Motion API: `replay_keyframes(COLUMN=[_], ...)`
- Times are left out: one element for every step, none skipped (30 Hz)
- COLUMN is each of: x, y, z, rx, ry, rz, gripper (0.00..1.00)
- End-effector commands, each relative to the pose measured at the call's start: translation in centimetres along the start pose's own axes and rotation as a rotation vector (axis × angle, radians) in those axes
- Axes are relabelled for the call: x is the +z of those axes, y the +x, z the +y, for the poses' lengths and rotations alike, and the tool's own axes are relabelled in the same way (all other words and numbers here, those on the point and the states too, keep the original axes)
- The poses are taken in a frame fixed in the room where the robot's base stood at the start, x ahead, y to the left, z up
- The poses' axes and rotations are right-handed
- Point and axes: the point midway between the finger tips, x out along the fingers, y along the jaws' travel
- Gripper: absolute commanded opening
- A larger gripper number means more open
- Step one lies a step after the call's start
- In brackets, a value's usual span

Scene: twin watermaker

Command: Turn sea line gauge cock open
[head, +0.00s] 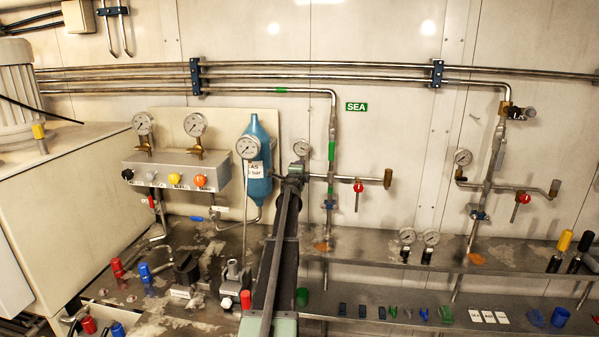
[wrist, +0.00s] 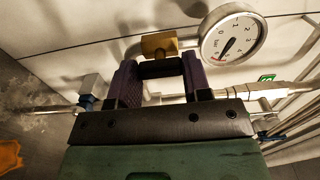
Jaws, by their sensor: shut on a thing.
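The sea line pipe (head: 331,150) runs down the wall beside the green SEA label (head: 356,107). Its pressure gauge (head: 301,148) stands just above my gripper (head: 295,172). In the wrist view the round gauge (wrist: 232,36) is at the upper right, beside a brass cock body (wrist: 159,45). My gripper (wrist: 160,75) is shut on the cock's black handle (wrist: 161,68), which lies crosswise between the two dark fingers. In the head view my gripper and arm hide the cock and handle.
A red-handled valve (head: 358,187) on a side branch is close right of my gripper. A blue cylinder (head: 257,160) and another gauge (head: 247,147) are close left. A steel shelf (head: 380,252) with loose gauges and small parts is below right.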

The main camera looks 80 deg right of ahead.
Motion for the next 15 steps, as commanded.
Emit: replay_keyframes(x=[0.00, 0.00, 0.00, 0.00, 0.00, 0.00, 0.00, 0.00, 0.00, 0.00, 0.00, 0.00, 0.00, 0.00, 0.00], y=[-0.09, -0.09, -0.09, -0.09, -0.09, -0.09, -0.08, -0.08, -0.07, -0.06, -0.06, -0.05, -0.05, -0.04, -0.04], z=[0.04, 0.04, 0.04, 0.04, 0.04, 0.04, 0.04, 0.03, 0.03, 0.03, 0.03, 0.02, 0.02, 0.02, 0.02], rx=[0.000, 0.000, 0.000, 0.000, 0.000, 0.000, 0.000, 0.000, 0.000, 0.000, 0.000, 0.000, 0.000, 0.000, 0.000], ry=[-0.002, -0.001, -0.001, -0.001, -0.001, -0.001, -0.001, -0.001, -0.001, 0.000, 0.000, 0.000, 0.000, 0.000, 0.000], rz=[0.000, 0.000, 0.000, 0.000, 0.000, 0.000, 0.000, 0.000, 0.000, 0.000, 0.000, 0.000, 0.000, 0.000, 0.000], gripper=[0.21, 0.21, 0.21, 0.21, 0.46, 0.52, 0.57, 0.61, 0.68, 0.70, 0.70, 0.70, 0.70, 0.70, 0.70])
